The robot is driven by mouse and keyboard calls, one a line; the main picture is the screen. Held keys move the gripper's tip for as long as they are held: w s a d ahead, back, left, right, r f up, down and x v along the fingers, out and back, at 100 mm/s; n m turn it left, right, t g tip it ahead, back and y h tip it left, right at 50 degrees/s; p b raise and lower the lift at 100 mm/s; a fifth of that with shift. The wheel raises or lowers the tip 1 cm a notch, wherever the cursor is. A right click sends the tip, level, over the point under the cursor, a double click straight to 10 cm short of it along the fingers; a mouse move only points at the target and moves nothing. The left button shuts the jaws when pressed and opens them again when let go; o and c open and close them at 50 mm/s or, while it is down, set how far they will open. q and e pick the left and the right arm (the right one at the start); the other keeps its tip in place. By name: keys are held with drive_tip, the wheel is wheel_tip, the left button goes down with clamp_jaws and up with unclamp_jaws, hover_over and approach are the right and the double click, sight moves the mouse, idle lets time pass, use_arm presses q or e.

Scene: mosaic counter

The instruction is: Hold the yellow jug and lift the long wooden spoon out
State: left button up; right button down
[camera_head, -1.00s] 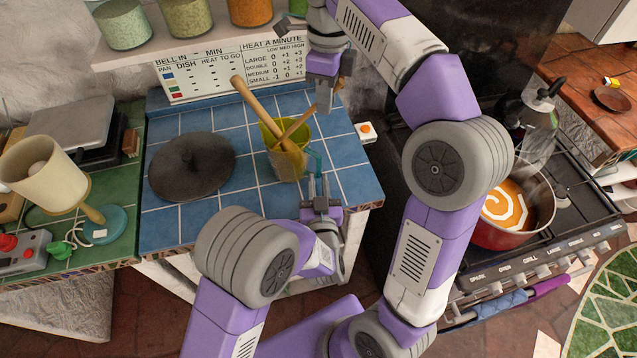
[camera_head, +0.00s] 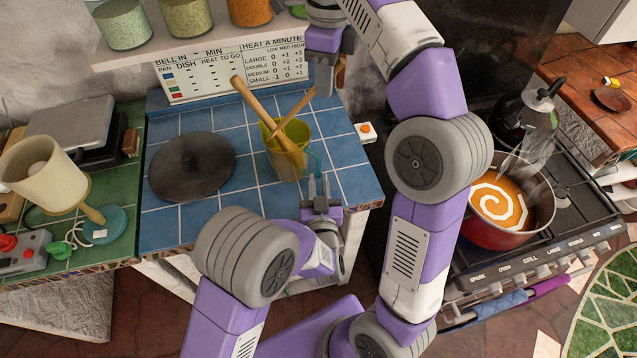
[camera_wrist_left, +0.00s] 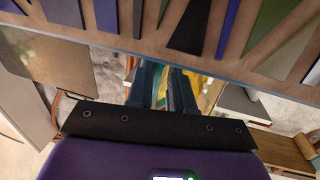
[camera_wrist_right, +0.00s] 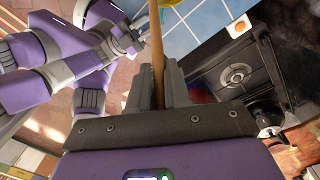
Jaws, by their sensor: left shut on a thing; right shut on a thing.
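The yellow jug (camera_head: 288,163) stands on the blue tiled counter, with its teal handle on the right side. My left gripper (camera_head: 321,186) is shut on the handle; yellow also shows past its fingers in the left wrist view (camera_wrist_left: 192,84). The long wooden spoon (camera_head: 298,108) slants up to the right from the jug's mouth; its lower end is hidden inside. My right gripper (camera_head: 324,90), above and right of the jug, is shut on the spoon's handle, which runs between its fingers in the right wrist view (camera_wrist_right: 156,45).
A thicker wooden utensil (camera_head: 250,98) leans left in the jug. A dark round lid (camera_head: 191,165) lies left of it. A small white box with an orange button (camera_head: 366,131) is at the right. A red pot of orange soup (camera_head: 500,236) stands on the stove.

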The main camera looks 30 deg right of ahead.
drive_tip(key=shift+r, duration=0.25)
wheel_tip(320, 180, down, 12)
drive_tip(key=shift+f, duration=0.2)
idle(1.8)
drive_tip(key=c, duration=1)
unclamp_jaws()
wheel_tip(320, 180, up, 12)
drive_tip(key=shift+w+d, duration=0.25)
